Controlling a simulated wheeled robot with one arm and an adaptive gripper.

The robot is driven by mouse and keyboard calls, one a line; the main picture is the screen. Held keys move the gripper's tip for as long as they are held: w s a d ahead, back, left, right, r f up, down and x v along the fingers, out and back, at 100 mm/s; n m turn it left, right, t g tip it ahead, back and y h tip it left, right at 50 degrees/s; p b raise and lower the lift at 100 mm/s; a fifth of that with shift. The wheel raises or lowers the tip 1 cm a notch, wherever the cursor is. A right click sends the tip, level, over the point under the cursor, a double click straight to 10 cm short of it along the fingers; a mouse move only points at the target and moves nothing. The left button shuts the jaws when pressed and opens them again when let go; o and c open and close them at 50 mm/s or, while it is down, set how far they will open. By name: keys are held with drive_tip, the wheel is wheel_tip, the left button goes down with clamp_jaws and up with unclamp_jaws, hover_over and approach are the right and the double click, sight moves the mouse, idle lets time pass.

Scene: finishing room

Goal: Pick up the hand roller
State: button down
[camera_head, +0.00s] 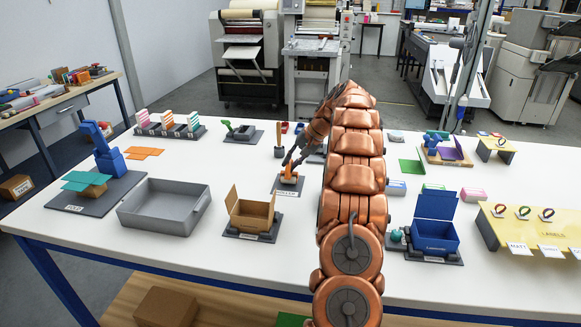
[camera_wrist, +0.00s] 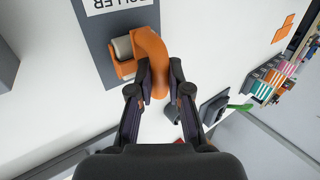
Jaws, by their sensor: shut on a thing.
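The hand roller (camera_wrist: 147,54) has an orange handle and frame with a pale grey roller. In the wrist view it is at the upper middle, over a dark grey mat (camera_wrist: 95,40) with a white label reading "ROLLER". My gripper (camera_wrist: 160,92) has its two dark fingers shut on the orange handle, one on each side. In the head view the roller (camera_head: 289,177) is small, at the middle of the table on its mat (camera_head: 287,191), with my gripper (camera_head: 291,161) reaching down to it from above. Whether the roller touches the mat is hard to tell.
On the white table (camera_head: 120,262), a grey tray (camera_head: 165,222) and an open cardboard box (camera_head: 252,213) stand in front and to the left. A blue box (camera_head: 435,235) is at the right, beyond my arm. Striped card stacks (camera_head: 168,122) stand at the back left.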

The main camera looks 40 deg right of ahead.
sight(291, 162)
drive_tip(key=shift+r, duration=4.55)
drive_tip(key=c, duration=1.7)
unclamp_jaws()
clamp_jaws()
drive_tip(key=shift+r, duration=0.15)
